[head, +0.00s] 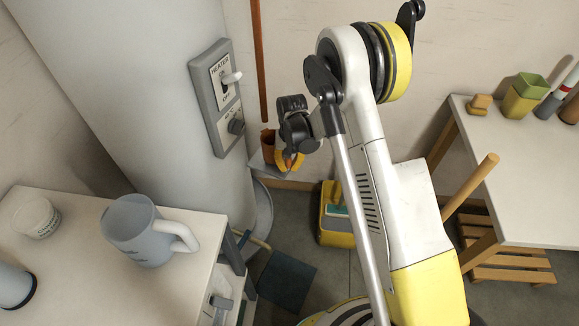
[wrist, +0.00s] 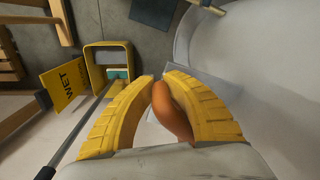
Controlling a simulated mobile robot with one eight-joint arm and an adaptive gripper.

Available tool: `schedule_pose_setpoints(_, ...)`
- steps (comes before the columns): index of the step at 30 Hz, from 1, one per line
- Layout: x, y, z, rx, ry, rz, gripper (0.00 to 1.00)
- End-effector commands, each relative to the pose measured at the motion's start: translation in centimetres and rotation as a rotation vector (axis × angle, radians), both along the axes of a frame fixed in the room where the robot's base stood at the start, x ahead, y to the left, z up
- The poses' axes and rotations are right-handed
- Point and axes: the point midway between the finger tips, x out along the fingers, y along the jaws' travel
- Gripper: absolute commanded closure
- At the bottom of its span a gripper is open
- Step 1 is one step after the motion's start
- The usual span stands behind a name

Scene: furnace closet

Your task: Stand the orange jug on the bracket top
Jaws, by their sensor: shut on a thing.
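My gripper (head: 288,160) has yellow ribbed fingers and is shut on the orange jug (head: 267,139). In the wrist view my gripper (wrist: 160,78) closes around a curved orange part of the jug (wrist: 172,112), which looks like its handle. The rest of the jug is hidden there. In the head view the jug looks upright, partly behind my wrist. The grey bracket top (head: 257,161) shows right below the jug, and part of it shows past the fingertips in the wrist view (wrist: 200,83). I cannot tell whether the jug touches it.
A large grey cylinder with a heater switch panel (head: 217,96) stands left of the bracket. A thin orange pole (head: 259,60) is close behind the jug. A yellow bucket (head: 338,213) is on the floor. A white table (head: 500,170) is at right.

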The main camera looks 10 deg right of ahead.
Motion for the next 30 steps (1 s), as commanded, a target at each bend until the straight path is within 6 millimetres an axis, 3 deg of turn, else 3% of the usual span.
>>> schedule_pose_setpoints(30, 0.0, 0.0, -1.6, 0.000, 0.000, 0.000, 1.00)
